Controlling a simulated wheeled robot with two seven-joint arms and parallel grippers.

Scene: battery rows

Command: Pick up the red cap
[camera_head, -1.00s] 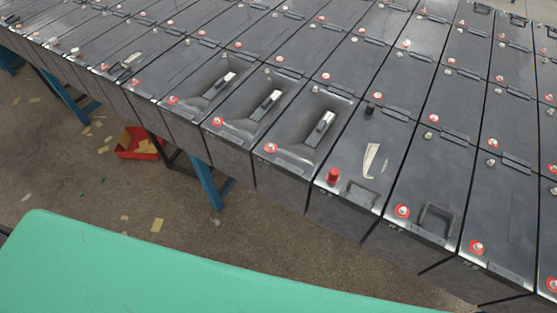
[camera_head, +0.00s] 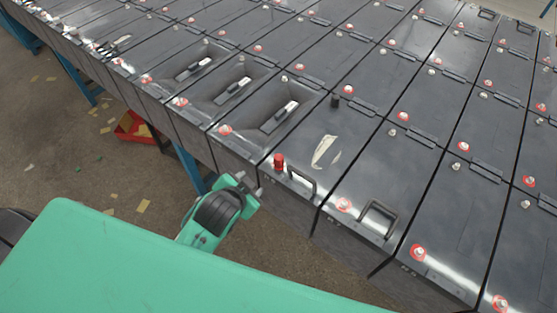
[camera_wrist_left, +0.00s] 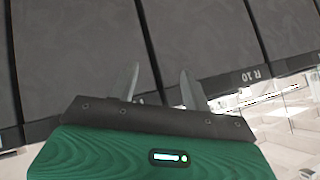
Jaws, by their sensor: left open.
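The red cap (camera_head: 279,162) stands upright on a terminal near the front edge of a dark battery (camera_head: 305,160), just left of that battery's black handle. My left gripper (camera_head: 250,187) is in front of the battery row, to the lower left of the cap and apart from it. In the left wrist view, its two fingers (camera_wrist_left: 158,85) are spread with nothing between them, facing the batteries' dark front sides. The cap does not show in the left wrist view. My right gripper is not in view.
Rows of dark batteries (camera_head: 420,130) with red-ringed terminals fill the table, several with raised handles. A black cap (camera_head: 335,101) stands farther back on the same battery. A red box (camera_head: 133,127) and scraps lie on the floor.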

